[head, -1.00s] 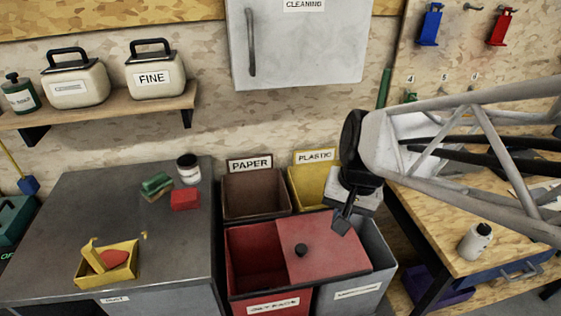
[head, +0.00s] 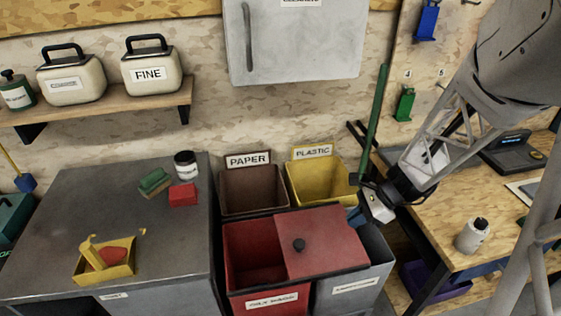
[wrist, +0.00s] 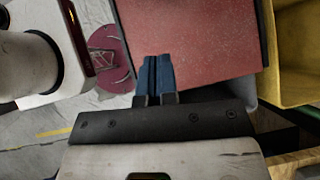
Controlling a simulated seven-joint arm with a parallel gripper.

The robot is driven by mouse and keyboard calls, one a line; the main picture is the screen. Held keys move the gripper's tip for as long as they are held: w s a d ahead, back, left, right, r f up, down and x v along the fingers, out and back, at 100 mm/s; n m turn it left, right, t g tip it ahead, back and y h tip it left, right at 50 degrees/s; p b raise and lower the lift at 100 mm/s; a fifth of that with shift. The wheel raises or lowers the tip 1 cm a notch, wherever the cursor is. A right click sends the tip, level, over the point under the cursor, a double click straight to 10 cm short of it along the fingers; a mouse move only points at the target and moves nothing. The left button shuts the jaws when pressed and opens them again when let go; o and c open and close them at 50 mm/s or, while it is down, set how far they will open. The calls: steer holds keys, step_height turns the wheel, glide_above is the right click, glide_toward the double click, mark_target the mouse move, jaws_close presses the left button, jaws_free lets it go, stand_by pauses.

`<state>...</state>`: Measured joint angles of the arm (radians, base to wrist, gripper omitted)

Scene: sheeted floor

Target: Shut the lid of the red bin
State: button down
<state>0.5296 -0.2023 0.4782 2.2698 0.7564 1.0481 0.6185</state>
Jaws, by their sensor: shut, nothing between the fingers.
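The red bin (head: 239,271) stands in the front row of bins, its left part open.
The brown paper bin (head: 253,192) and yellow plastic bin (head: 320,182) stand behind. The grey bin (head: 353,290) is under the lid's overhang. A grey cabinet (head: 110,210) is on the left. A wooden bench (head: 440,220) with a white bottle (head: 473,236) is on the right.

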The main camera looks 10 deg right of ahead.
steer(key=shift+w+d+f, duration=0.1)
steer(key=shift+d+f, duration=0.1)
steer(key=shift+f, duration=0.05)
steer(key=shift+a+f, duration=0.1)
glide_toward(312, 249)
steer(key=x, duration=0.3)
steer(key=shift+a+f, duration=0.2)
steer(key=shift+a, duration=0.1)
steer(key=shift+w+a+f, duration=0.1)
steer(key=shift+w+a, duration=0.05)
steer(key=shift+a, duration=0.75)
steer(key=shift+w+a+f, duration=0.1)
steer(key=shift+w+a, duration=0.05)
steer(key=shift+a, duration=0.75)
steer(key=shift+a, duration=0.2)
steer(key=a, duration=1.7)
steer(key=shift+a, duration=0.15)
